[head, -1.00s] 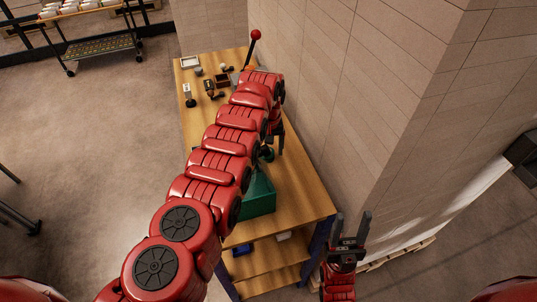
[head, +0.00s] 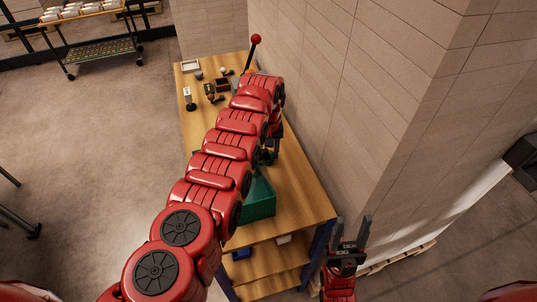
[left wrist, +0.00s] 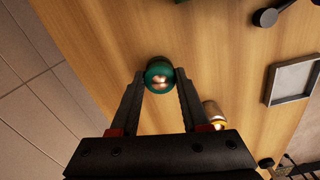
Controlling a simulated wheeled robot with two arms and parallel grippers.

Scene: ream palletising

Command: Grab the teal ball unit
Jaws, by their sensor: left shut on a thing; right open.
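The teal ball unit (left wrist: 159,76) is a rounded, shiny dark green piece between the fingertips of my left gripper (left wrist: 158,88) in the left wrist view. The fingers are shut on it, one on each side. The wooden bench top lies behind it; I cannot tell whether the unit still touches the bench. In the head view my left arm hides much of the bench, and only part of the left gripper shows beside the arm. My right gripper (head: 349,232) is open and empty, off the bench's near right corner.
A teal bin (head: 259,201) stands on the wooden bench (head: 295,205), partly behind my left arm. A brass-coloured cylinder (left wrist: 212,112) is close to the right finger in the left wrist view. A grey tray (left wrist: 292,81) lies farther right. A tiled wall (head: 335,90) borders the bench.

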